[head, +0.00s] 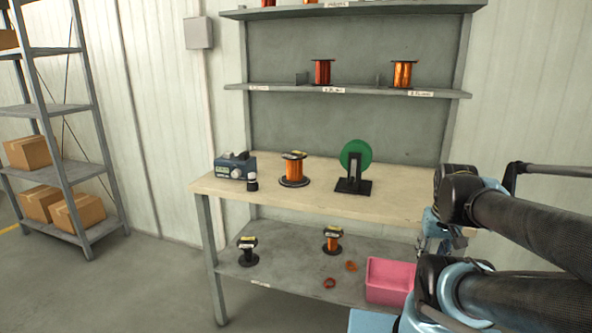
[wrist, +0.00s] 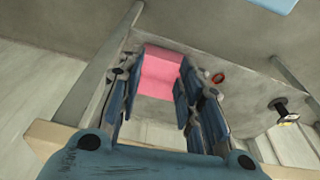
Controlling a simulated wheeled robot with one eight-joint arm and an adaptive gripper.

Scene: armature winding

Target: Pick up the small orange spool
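The small orange spool (head: 333,240) with black flanges stands upright on the lower shelf of the bench, left of the pink bin. A larger orange spool (head: 294,170) stands on the bench top. In the wrist view a dark-flanged spool (wrist: 284,110) with a pale label shows at the right; I cannot tell which spool it is. My gripper (wrist: 158,100) is open and empty, its fingers on either side of the view of the pink bin. In the head view my gripper (head: 436,236) is right of the spool by the bench's right end, partly hidden by my arm.
The pink bin (head: 390,281) sits on the lower shelf, with a red ring (head: 329,283) and an orange piece (head: 351,266) beside it. A dark spool (head: 248,251) stands farther left. The bench top (head: 400,200) overhangs this shelf and holds a green disc on a stand (head: 355,160).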

